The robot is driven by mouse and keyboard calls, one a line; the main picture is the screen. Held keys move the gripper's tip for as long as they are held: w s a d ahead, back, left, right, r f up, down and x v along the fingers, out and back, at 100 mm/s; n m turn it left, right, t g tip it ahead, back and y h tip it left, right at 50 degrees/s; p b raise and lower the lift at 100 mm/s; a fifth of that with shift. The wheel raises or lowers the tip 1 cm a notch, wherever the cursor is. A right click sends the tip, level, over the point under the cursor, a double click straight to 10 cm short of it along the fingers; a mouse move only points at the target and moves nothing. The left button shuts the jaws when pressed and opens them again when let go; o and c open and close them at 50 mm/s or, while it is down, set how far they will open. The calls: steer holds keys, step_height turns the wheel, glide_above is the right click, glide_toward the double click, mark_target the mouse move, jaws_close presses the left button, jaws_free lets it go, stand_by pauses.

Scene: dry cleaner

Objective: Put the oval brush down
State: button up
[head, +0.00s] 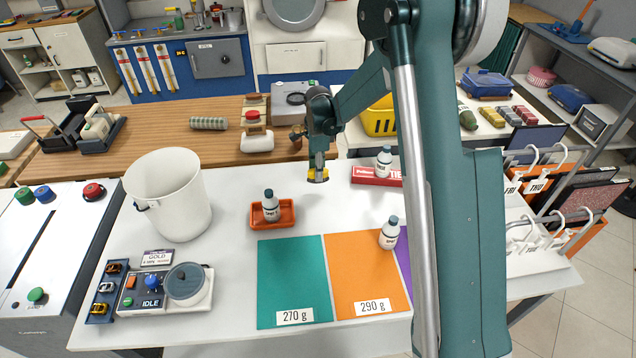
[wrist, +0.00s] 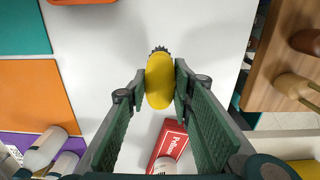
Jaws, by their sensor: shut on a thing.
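The oval brush (wrist: 159,82) has a yellow body with dark bristles showing at its far end in the wrist view. My gripper (wrist: 160,78) is shut on it, with one finger on each long side. In the head view the brush (head: 316,179) hangs at the tip of my gripper (head: 318,171), over the back part of the white table (head: 225,262). I cannot tell for sure whether the brush touches the table top.
An orange tray (head: 284,222) with a bottle stands left of my gripper. A red box (head: 366,175) and another bottle (head: 383,161) are to the right. Teal (head: 292,275) and orange (head: 362,270) mats lie in front. A white bucket (head: 176,190) stands at left.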

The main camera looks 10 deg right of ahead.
steer(key=shift+f, duration=0.75)
steer(key=shift+f, duration=1.85)
steer(key=shift+f+b, duration=0.2)
steer(key=shift+b, duration=0.2)
steer(key=o, duration=0.9)
steer(key=shift+r, duration=0.15)
step_height(320, 180, up, 12)
steer(key=shift+r+p, duration=0.1)
steer(key=shift+p, duration=0.6)
